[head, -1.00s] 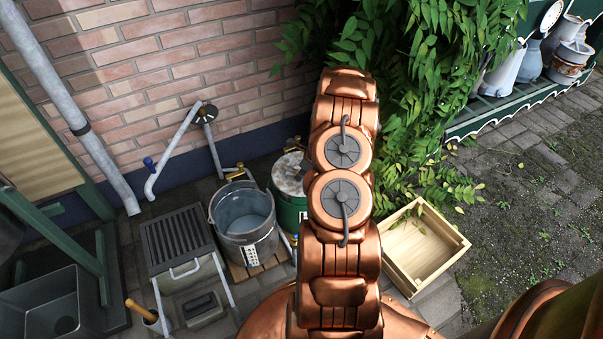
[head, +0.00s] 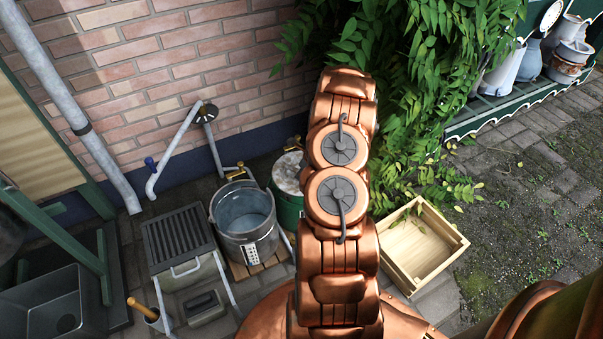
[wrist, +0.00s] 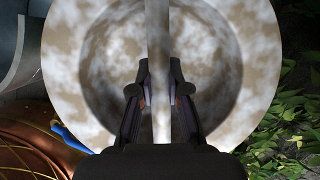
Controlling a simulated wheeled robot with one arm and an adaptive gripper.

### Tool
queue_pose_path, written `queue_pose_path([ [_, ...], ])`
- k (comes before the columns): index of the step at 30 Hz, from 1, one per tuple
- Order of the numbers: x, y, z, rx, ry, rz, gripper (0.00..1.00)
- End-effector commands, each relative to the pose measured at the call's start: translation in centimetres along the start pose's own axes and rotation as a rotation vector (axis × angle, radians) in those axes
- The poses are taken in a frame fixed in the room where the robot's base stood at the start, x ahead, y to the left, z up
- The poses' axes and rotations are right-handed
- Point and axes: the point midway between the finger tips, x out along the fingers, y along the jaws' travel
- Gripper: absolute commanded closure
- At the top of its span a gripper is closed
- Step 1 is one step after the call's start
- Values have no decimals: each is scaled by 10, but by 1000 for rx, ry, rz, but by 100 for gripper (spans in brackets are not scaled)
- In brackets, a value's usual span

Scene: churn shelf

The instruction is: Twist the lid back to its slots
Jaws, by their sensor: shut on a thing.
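The round lid (wrist: 75,60) is mottled white and brown and fills most of the wrist view. A straight bar handle (wrist: 158,25) crosses its recessed middle. My gripper (wrist: 160,90) has its two fingers on either side of this bar and is shut on it. In the head view the lid (head: 287,172) lies on top of the green churn (head: 286,207), partly behind my copper arm. My gripper is hidden there. I cannot tell whether the lid sits in its slots.
A grey metal bucket (head: 247,234) stands just left of the churn, with a slatted bench (head: 178,237) beyond it. A wooden crate (head: 412,270) lies to the right. Leafy branches (head: 415,110) hang close to my arm's right. A brick wall (head: 170,50) is behind.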

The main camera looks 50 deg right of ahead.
Motion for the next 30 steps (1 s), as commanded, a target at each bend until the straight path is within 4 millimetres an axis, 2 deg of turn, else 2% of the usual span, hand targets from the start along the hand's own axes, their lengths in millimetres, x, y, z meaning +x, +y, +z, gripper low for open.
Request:
queue_pose_path([
  [2, -1, -1, 1, 0, -1, -1, 81],
  [9, 0, 0, 0, -1, -1, 0, 56],
  [22, -6, 0, 0, 0, -1, 1, 56],
  [30, -39, -2, 1, -1, -3, -2, 56],
])
